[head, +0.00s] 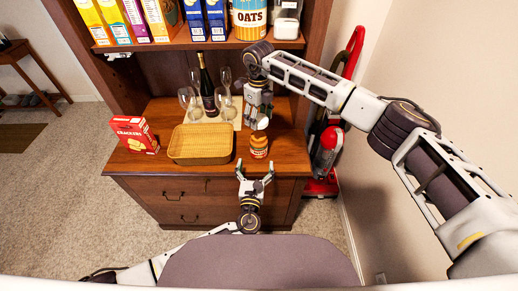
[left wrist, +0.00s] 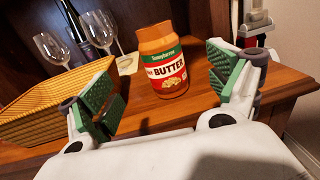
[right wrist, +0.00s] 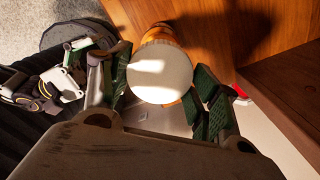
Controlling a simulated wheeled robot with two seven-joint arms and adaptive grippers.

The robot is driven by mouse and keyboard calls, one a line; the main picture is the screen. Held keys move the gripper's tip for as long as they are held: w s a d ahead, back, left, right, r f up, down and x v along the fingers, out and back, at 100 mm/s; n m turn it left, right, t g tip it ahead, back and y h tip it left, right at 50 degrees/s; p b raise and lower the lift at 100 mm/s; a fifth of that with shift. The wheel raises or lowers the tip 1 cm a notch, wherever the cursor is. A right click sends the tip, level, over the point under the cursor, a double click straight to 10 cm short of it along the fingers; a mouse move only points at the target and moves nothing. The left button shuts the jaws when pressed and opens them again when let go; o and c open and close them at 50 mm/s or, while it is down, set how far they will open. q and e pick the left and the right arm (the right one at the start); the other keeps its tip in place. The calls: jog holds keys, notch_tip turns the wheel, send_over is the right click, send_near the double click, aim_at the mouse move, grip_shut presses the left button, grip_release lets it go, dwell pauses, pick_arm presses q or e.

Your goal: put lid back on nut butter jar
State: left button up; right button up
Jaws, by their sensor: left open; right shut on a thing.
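The nut butter jar (head: 259,147) stands upright near the front right of the wooden counter. In the left wrist view the jar (left wrist: 166,72) shows its red and green label and an orange-brown top with no lid visible on it. My right gripper (head: 259,120) is above and slightly behind the jar, shut on a pale round lid. In the right wrist view the lid (right wrist: 160,74) lies between the green finger pads, with part of the jar (right wrist: 160,33) beyond it. I cannot tell the gap between them. My left gripper (head: 255,174) is open and empty in front of the jar.
A yellow wicker basket (head: 201,144) stands left of the jar, with a red cracker box (head: 135,134) further left. A dark bottle (head: 207,88) and wine glasses (head: 187,98) stand behind. A shelf (head: 180,45) with boxes overhangs the back. A red vacuum (head: 328,150) is at right.

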aim_at(259, 143)
pick_arm(q)
jog(key=shift+w, duration=0.15)
jog(key=shift+w+d, duration=0.2)
jog(key=shift+w, duration=1.75)
jog(key=shift+w+d, duration=0.2)
jog(key=shift+w, duration=1.75)
jog(key=shift+w+d, duration=0.2)
jog(key=shift+w, duration=1.75)
jog(key=c, duration=1.5)
jog(key=shift+c, duration=0.2)
pick_arm(e)
jog(key=shift+f, duration=2.5)
jog(key=shift+f, duration=0.2)
jog(key=shift+f, duration=0.7)
jog(key=shift+f, duration=0.6)
